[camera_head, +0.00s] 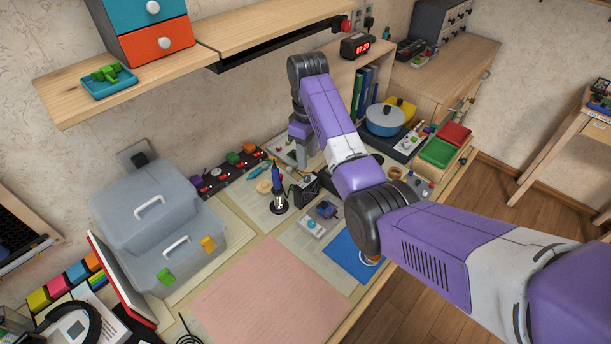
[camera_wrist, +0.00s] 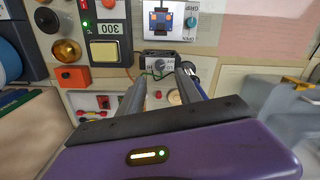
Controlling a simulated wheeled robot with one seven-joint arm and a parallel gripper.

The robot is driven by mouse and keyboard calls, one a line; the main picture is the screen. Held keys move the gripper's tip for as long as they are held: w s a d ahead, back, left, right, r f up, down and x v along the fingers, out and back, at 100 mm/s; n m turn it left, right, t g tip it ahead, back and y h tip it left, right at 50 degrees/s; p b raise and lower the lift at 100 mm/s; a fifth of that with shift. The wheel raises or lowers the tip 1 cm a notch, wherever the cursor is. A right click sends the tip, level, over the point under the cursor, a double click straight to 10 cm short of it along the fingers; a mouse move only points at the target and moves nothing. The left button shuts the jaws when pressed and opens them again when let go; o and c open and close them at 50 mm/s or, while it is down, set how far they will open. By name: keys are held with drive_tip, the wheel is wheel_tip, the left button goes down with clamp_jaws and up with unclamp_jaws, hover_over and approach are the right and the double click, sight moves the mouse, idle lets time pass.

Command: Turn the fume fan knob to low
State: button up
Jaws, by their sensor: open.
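A small dark box (camera_wrist: 158,60) with a grey round knob (camera_wrist: 159,64) shows in the wrist view, just past my fingertips. Small white lettering flanks the knob, upside down; it looks like LO and HI, but the knob's exact setting is too small to tell. My gripper (camera_wrist: 161,80) is open, its two grey fingers on either side of the line to the knob, with nothing between them. The fingers appear short of the knob, not touching it. In the head view my gripper (camera_head: 303,155) hangs over the back of the table near a dark box (camera_head: 305,188).
A soldering iron in its stand (camera_head: 278,195) is left of the dark box. A blue pot (camera_head: 385,119) stands to the right. In the wrist view, a panel marked 300 (camera_wrist: 104,50) and an orange block (camera_wrist: 71,77) are at left. The pink mat (camera_head: 255,290) is clear.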

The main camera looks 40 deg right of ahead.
sight(307, 177)
wheel_tip(307, 177, down, 8)
drive_tip(key=shift+r+p, duration=0.2)
drive_tip(key=shift+p, duration=0.2)
drive_tip(key=shift+c, duration=0.2)
clamp_jaws()
